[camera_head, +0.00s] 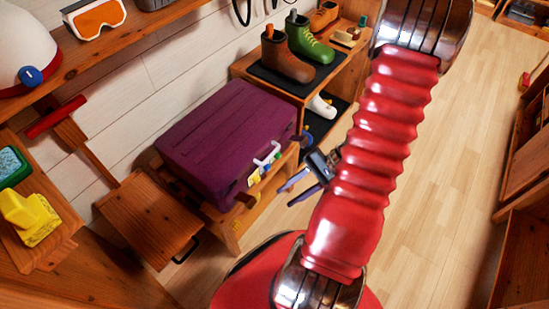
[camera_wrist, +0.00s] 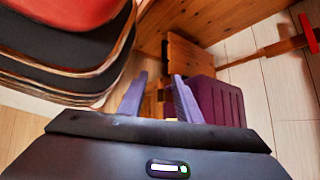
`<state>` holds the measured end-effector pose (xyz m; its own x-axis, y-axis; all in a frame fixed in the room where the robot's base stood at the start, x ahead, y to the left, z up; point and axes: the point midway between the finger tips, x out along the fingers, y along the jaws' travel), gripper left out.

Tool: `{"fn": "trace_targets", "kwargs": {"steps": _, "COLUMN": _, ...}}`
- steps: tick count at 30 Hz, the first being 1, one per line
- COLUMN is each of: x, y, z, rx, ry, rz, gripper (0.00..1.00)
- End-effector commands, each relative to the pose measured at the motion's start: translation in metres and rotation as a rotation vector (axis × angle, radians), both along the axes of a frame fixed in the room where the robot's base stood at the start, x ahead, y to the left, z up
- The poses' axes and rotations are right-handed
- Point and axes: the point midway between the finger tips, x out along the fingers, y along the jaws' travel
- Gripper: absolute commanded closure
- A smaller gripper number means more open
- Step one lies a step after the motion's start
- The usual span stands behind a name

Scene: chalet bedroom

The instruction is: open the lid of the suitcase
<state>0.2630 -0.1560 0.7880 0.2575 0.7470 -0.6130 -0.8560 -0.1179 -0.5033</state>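The purple suitcase (camera_head: 222,128) lies flat on a low wooden stand, with its lid closed. A white handle (camera_head: 268,155) and small coloured stickers show on its front side. My gripper (camera_head: 286,196) is in front of the suitcase's right end, apart from it, with its two bluish fingers spread and nothing between them. In the wrist view the fingers (camera_wrist: 158,80) are also apart, and the suitcase (camera_wrist: 218,102) shows partly behind the right finger. The handle is not clear in the wrist view.
A wooden stool (camera_head: 150,215) stands left of the suitcase. A shelf with boots (camera_head: 308,42) is behind it to the right. A shelf with a white helmet (camera_head: 22,50) and goggles is at upper left. The wood floor (camera_head: 460,150) at right is clear.

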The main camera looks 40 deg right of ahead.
Motion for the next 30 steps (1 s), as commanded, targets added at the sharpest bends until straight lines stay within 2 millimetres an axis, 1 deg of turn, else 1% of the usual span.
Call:
{"fn": "trace_targets", "kwargs": {"steps": 1, "x": 0.000, "y": -0.002, "z": -0.007, "rx": 0.030, "ry": -0.015, "rz": -0.034, "gripper": 0.69}}
{"fn": "trace_targets", "kwargs": {"steps": 9, "x": 0.008, "y": -0.014, "z": -0.037, "rx": 0.137, "ry": -0.137, "rz": -0.208, "gripper": 0.69}}
{"fn": "trace_targets", "kwargs": {"steps": 17, "x": 0.019, "y": -0.035, "z": -0.068, "rx": 0.176, "ry": -0.298, "rz": -0.392, "gripper": 0.69}}
{"fn": "trace_targets", "kwargs": {"steps": 24, "x": 0.034, "y": -0.065, "z": -0.095, "rx": 0.107, "ry": -0.481, "rz": -0.546, "gripper": 0.69}}
{"fn": "trace_targets", "kwargs": {"steps": 28, "x": 0.046, "y": -0.084, "z": -0.101, "rx": 0.017, "ry": -0.585, "rz": -0.584, "gripper": 0.69}}
{"fn": "trace_targets", "kwargs": {"steps": 30, "x": 0.053, "y": -0.099, "z": -0.100, "rx": -0.051, "ry": -0.647, "rz": -0.594, "gripper": 0.69}}
